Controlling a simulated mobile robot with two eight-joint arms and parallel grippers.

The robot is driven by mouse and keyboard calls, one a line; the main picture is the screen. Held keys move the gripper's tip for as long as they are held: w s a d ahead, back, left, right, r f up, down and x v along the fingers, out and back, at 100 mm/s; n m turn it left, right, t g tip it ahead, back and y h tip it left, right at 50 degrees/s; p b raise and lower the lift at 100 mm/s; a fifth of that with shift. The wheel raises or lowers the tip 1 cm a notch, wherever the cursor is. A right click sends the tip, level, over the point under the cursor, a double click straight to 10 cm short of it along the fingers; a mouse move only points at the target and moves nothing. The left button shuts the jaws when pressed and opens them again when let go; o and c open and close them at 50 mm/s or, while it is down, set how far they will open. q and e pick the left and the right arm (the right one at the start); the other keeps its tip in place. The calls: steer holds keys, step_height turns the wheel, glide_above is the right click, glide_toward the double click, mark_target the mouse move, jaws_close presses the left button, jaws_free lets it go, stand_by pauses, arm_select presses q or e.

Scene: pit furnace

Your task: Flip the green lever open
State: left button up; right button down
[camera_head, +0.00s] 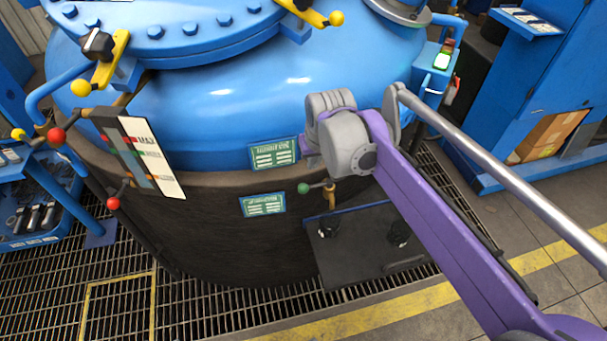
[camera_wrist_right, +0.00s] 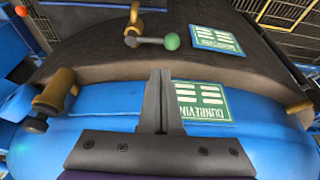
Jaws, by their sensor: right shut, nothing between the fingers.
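The green lever (camera_head: 304,188) has a green ball knob on a short grey rod, joined to a brass mount on the dark lower wall of the furnace. In the head view its knob points left. It also shows in the right wrist view (camera_wrist_right: 172,41), beyond my fingertips and apart from them. My right gripper (camera_wrist_right: 160,75) is shut and empty, with its two dark fingers together in front of the furnace's blue rim. In the head view my grey wrist hides most of that gripper, above the lever. My left gripper is not in view.
Green-and-white plates (camera_head: 273,154) are fixed beside the lever. Red-knobbed levers (camera_head: 113,203) and a label panel (camera_head: 150,157) are at the left. The blue furnace lid (camera_head: 170,35) has yellow clamps. A dark box (camera_head: 365,245) stands below the lever. Floor grating surrounds the furnace.

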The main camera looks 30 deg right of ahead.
mark_target(311, 188)
steer(key=shift+d, duration=0.1)
steer(key=a+b+x, duration=0.1)
steer(key=b+x, duration=0.1)
steer(key=x, duration=0.8)
steer(key=shift+d, duration=0.4)
steer(key=shift+s+n, duration=0.1)
steer(key=shift+n, duration=0.2)
steer(key=n+p, duration=0.1)
steer(key=s+n+y+p, duration=0.1)
steer(key=n, duration=0.1)
steer(key=shift+s+a+r, duration=0.1)
steer(key=shift+s+a, duration=0.1)
steer(key=shift+s, duration=0.05)
steer(key=s+d+n+g+y+p, duration=0.2)
steer(key=s+d+n+y+p, duration=0.1)
steer(key=n, duration=1)
steer(key=s+p, duration=0.1)
steer(key=s, duration=0.1)
steer(key=shift+s+n+g+y, duration=0.3)
steer(key=shift+s+y, duration=0.05)
steer(key=shift+y, duration=0.05)
steer(key=shift+d+p, duration=0.1)
steer(key=shift+p, duration=0.2)
